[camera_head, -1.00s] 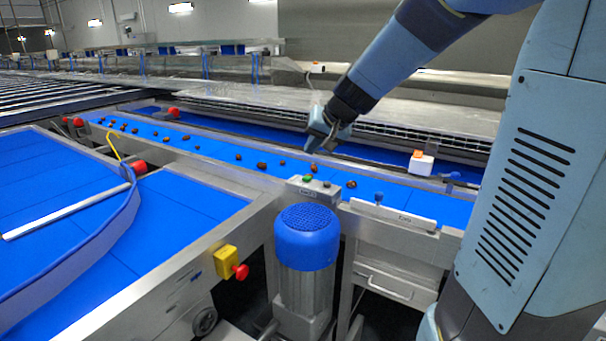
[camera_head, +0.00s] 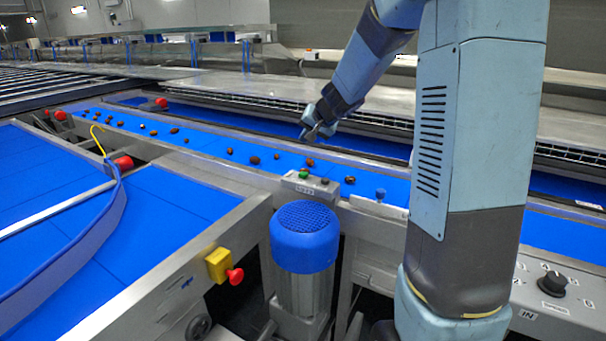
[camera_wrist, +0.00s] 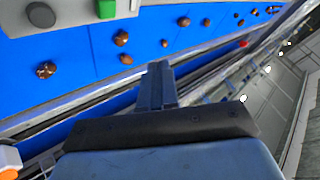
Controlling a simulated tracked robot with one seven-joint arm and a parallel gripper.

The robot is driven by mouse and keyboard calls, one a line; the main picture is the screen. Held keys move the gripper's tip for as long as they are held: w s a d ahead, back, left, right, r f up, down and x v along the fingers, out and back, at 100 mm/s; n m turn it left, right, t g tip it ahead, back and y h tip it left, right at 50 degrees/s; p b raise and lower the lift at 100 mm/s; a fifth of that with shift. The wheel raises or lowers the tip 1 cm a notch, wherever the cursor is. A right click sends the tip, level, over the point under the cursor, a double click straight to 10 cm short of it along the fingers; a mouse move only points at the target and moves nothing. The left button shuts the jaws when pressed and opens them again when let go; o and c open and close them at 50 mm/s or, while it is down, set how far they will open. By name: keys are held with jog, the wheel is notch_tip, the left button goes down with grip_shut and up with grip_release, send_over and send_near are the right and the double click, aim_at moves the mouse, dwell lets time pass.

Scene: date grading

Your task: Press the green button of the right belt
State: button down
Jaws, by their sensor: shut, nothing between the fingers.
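The green button (camera_head: 304,173) sits on top of a small grey control box (camera_head: 309,187) at the near edge of the blue belt (camera_head: 205,145) that carries dates. In the wrist view the green button (camera_wrist: 106,8) shows at the top edge, with part of the box (camera_wrist: 130,8) beside it. My gripper (camera_head: 311,138) is shut and empty, over the belt, beyond the box and apart from the button. Its shut fingers (camera_wrist: 159,68) point toward the dates in the wrist view. The exact gap to the button is hard to judge.
A blue-capped motor (camera_head: 304,238) stands in front of the box. A yellow box with a red stop button (camera_head: 236,276) is at the lower left. A panel with a black dial (camera_head: 552,284) is at the lower right. Several dates (camera_head: 255,160) lie on the belt.

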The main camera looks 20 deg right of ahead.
aim_at(306, 174)
jog(key=shift+f, duration=0.1)
jog(key=shift+f, duration=4.3)
jog(key=shift+f, duration=0.8)
jog(key=shift+r, duration=0.9)
jog(key=shift+r, duration=0.1)
jog(key=shift+r, duration=2.4)
